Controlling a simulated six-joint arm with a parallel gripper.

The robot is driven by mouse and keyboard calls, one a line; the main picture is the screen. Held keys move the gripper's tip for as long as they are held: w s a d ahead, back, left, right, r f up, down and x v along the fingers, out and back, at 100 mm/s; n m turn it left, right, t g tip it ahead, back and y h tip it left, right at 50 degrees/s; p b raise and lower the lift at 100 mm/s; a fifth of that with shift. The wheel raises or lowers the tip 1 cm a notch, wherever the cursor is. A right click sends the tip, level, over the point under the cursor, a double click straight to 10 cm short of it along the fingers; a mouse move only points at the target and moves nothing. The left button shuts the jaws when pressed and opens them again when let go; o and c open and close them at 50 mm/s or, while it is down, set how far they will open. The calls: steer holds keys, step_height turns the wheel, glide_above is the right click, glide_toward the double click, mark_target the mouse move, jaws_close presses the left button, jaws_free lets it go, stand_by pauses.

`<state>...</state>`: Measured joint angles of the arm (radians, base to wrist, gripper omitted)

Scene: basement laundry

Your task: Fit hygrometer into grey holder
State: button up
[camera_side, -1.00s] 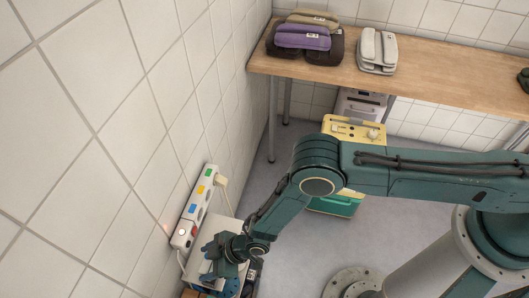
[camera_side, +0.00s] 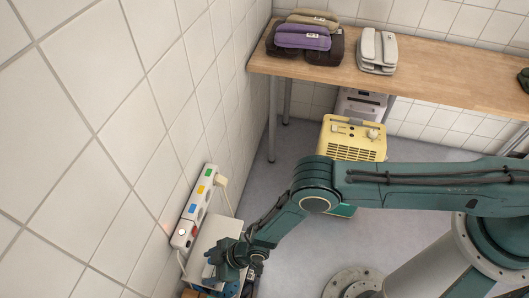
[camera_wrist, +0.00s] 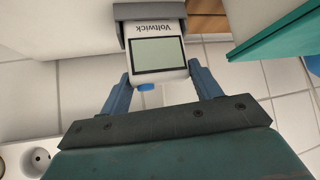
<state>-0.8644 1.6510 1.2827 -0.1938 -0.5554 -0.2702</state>
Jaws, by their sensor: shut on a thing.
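The hygrometer (camera_wrist: 158,58) is a white block with a grey-green screen and the word "Voltwick", seen upside down in the wrist view. My gripper (camera_wrist: 160,70) is shut on it, with one blue finger on each side. The dark grey holder (camera_wrist: 150,11) is at the top of the wrist view. Its two side arms flank the hygrometer's far end; how deep it sits I cannot tell. A small blue part (camera_wrist: 146,87) shows at the hygrometer's near edge. In the side view my gripper (camera_side: 214,266) is low beside the wall; hygrometer and holder cannot be made out there.
A power strip (camera_side: 196,205) with coloured switches runs along the tiled wall, close to my gripper. A pale box or panel (camera_side: 213,232) lies beside it. A yellow appliance (camera_side: 352,138) stands on the floor below the wooden bench (camera_side: 440,80), partly behind my arm.

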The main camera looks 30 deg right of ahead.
steer(key=shift+f, duration=0.1)
steer(key=o, duration=1.1)
steer(key=shift+v, duration=6.05)
